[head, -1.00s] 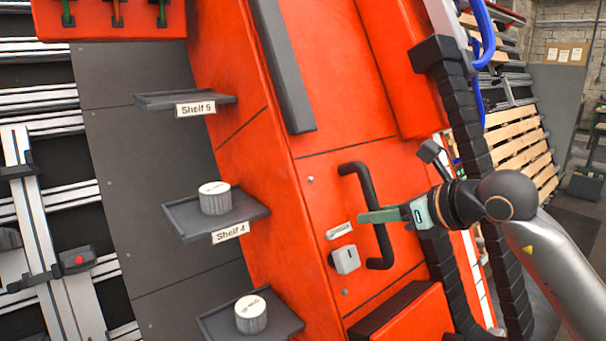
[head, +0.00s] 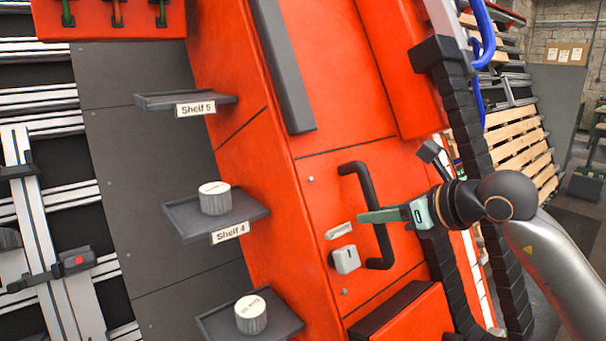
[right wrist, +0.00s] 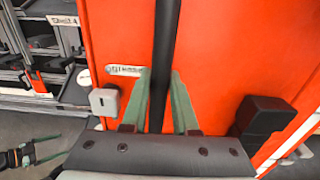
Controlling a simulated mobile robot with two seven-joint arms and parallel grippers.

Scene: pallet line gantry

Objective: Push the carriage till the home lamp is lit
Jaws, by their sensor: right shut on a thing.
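The orange carriage (head: 340,190) fills the middle of the head view. A black upright bar handle (head: 368,200) is fixed to its panel. My right gripper (head: 380,215) is shut on this handle; in the right wrist view its green fingers (right wrist: 160,105) lie on both sides of the bar. A small pale box (head: 345,259), perhaps the lamp, sits left of the handle's lower end under a small label plate (head: 339,231). I see no glow on it. My left gripper (right wrist: 36,155) shows small at the lower left of the right wrist view, with its fingers apart.
Grey shelves marked Shelf 5 (head: 185,100) and Shelf 4 (head: 218,215) stand left of the carriage; white-topped cylinders stand on Shelf 4 and a lower shelf. A black segmented cable chain (head: 465,130) runs right of the handle. Wooden pallets (head: 515,150) lie behind.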

